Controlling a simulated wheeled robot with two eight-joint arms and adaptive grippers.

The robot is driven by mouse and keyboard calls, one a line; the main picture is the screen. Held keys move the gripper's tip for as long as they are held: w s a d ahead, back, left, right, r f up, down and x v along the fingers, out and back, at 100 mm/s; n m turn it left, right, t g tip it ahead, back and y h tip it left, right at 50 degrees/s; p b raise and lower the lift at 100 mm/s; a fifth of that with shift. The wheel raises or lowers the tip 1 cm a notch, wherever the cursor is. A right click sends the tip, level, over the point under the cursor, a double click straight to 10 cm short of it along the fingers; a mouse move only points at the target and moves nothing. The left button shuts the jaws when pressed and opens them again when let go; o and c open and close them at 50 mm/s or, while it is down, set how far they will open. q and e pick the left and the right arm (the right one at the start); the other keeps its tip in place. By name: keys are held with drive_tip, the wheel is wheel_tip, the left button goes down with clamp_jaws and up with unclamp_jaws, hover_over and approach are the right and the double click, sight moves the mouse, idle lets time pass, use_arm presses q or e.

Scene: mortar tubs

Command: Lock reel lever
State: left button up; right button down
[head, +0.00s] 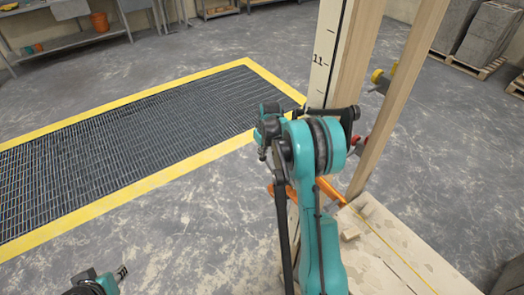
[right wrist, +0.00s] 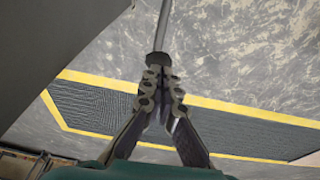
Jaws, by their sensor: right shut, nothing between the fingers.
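In the right wrist view my right gripper (right wrist: 161,82) is shut, with its fingertips together. A grey rod with a dark end piece (right wrist: 157,65) stands just beyond the tips. It could be the reel lever, but I cannot tell whether the tips touch it. In the head view my teal right arm reaches up to the wooden posts and covers much of the area around them. A yellow round part (head: 378,76) and a red part (head: 362,144) show beside the posts; I cannot tell which belongs to the reel. My left gripper (head: 122,272) is at the bottom left, its jaw state unclear.
A marked wooden post (head: 335,55) and a second post (head: 400,95) rise from a pale wooden base (head: 385,262). Orange parts (head: 333,192) show low behind my arm. A yellow-edged floor grating (head: 130,140) lies left. Grey blocks (head: 490,35) stand on pallets at the back right.

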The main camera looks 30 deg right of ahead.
drive_tip(key=shift+w, duration=0.1)
drive_tip(key=shift+w+f+g, duration=0.2)
drive_tip(key=shift+f+g, duration=0.05)
drive_tip(key=shift+g, duration=0.15)
drive_tip(key=shift+w, duration=0.1)
drive_tip(key=shift+w+f+g, duration=0.2)
drive_tip(key=shift+f+g, duration=0.05)
drive_tip(key=shift+g, duration=0.05)
drive_tip(key=w+f+g+b, duration=0.1)
drive_tip(key=w+f+b, duration=0.1)
drive_tip(key=f, duration=0.6)
drive_tip(key=shift+w+a+g+b, duration=0.2)
drive_tip(key=shift+w+g+b, duration=0.2)
drive_tip(key=shift+w, duration=0.1)
drive_tip(key=shift+r, duration=0.1)
idle(1.1)
drive_tip(key=shift+r+p, duration=0.45)
drive_tip(key=shift+r, duration=0.25)
